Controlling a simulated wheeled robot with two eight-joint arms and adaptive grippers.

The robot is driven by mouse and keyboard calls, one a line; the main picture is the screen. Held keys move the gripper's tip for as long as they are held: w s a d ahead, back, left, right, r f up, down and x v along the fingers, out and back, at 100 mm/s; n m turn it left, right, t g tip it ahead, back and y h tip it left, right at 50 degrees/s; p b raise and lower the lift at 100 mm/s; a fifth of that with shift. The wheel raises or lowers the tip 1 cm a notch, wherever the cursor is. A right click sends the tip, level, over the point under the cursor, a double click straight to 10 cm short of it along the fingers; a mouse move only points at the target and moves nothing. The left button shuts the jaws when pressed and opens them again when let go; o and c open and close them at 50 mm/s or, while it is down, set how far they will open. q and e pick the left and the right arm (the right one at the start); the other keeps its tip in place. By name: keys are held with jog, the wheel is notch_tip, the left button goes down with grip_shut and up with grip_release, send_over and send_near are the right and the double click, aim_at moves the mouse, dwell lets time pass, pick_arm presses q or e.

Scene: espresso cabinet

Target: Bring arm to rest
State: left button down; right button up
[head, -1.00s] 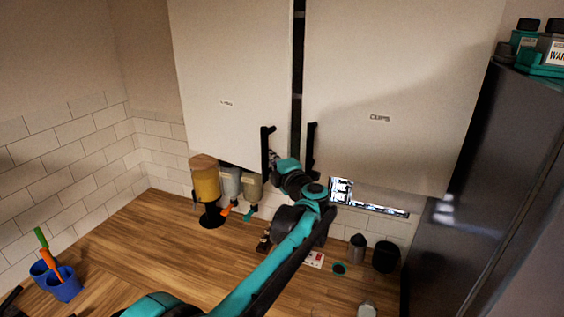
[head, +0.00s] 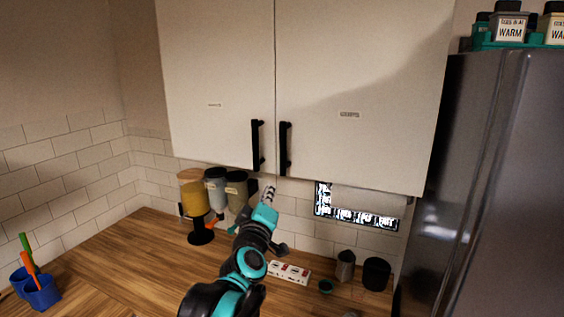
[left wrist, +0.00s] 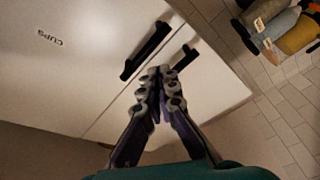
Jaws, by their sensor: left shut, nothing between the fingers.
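My left gripper (head: 268,194) is shut and empty, raised in front of the tiled wall just below the cabinet handles. In the left wrist view its fingertips (left wrist: 162,72) are together near the two black handles, and I cannot tell the exact gap. The white cabinet has a left door (head: 215,60) and a right door (head: 360,65), the right one labelled cups. Both doors look shut, with only a thin seam between them. The left handle (head: 257,145) and right handle (head: 285,148) are free in the head view. My right gripper is not in view.
Dispensers (head: 193,192) hang at the wall left of my gripper. A white power strip (head: 289,272), a dark cup (head: 376,274) and blue containers (head: 42,292) are on the wooden counter (head: 130,255). A dark fridge (head: 465,180) stands at right. The counter's left middle is clear.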

pick_arm(q)
jog(key=s+a+f+m+g+y+b, duration=0.1)
jog(key=s+a+f+m+g+b, duration=0.2)
jog(key=s+f, duration=0.7)
jog(key=s+a+f+m+g+b, duration=0.3)
jog(key=s+f, duration=0.7)
jog(key=f, duration=1.1)
jog(key=s+a+f+m+g+y+b, duration=0.1)
jog(key=s+a+f+m+g+b, duration=0.2)
jog(key=f, duration=1.2)
jog(key=s+a+g+b, duration=0.3)
jog(key=s+a+b, duration=0.1)
jog(key=s+a, duration=0.2)
jog(key=shift+s+f+y, duration=0.3)
jog(key=shift+s+f, duration=0.05)
jog(key=shift+s, duration=0.45)
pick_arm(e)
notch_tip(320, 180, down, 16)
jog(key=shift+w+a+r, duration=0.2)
